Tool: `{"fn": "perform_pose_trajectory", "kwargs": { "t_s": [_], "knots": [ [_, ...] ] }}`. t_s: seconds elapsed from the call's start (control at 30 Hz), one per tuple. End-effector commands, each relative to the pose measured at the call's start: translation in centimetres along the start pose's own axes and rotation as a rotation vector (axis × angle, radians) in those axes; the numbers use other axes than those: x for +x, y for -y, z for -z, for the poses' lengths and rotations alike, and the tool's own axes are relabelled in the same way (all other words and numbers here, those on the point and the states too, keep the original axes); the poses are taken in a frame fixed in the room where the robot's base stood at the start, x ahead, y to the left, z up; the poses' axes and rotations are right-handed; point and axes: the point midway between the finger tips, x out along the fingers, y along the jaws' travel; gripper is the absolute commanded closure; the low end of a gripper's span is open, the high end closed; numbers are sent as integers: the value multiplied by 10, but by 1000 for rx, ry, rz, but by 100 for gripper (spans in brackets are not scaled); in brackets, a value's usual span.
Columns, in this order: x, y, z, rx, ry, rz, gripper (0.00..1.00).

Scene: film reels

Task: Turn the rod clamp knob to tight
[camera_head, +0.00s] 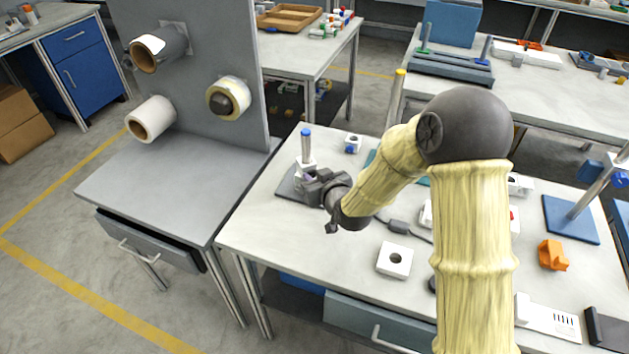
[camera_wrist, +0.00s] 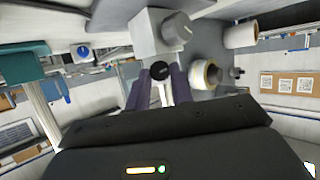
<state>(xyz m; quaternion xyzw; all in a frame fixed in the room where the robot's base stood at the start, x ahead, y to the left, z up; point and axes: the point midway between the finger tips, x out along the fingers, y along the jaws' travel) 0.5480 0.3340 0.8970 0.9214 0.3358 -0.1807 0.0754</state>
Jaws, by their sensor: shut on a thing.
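The rod clamp, a white block (camera_head: 306,167), sits on an upright metal rod with a blue top (camera_head: 306,134). The rod rises from a dark base plate (camera_head: 285,189) at the table's left side. In the wrist view the clamp block (camera_wrist: 147,34) is close, with the grey rod end (camera_wrist: 177,28) beside it. The black clamp knob (camera_wrist: 160,70) lies between the purple fingers of my gripper (camera_wrist: 158,82), and they are shut on it. In the head view my gripper (camera_head: 309,177) meets the clamp from the right, and the knob is hidden.
A grey panel with film rolls (camera_head: 228,98) stands at left. An orange part (camera_head: 552,255) lies at right.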

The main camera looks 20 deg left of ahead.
Motion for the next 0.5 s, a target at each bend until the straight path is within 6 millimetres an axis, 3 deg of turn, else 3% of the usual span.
{"fn": "perform_pose_trajectory", "kwargs": {
  "t_s": [0.5],
  "knots": [
    [0, -6, 0, 418, -1, 170, 100]
  ]
}}
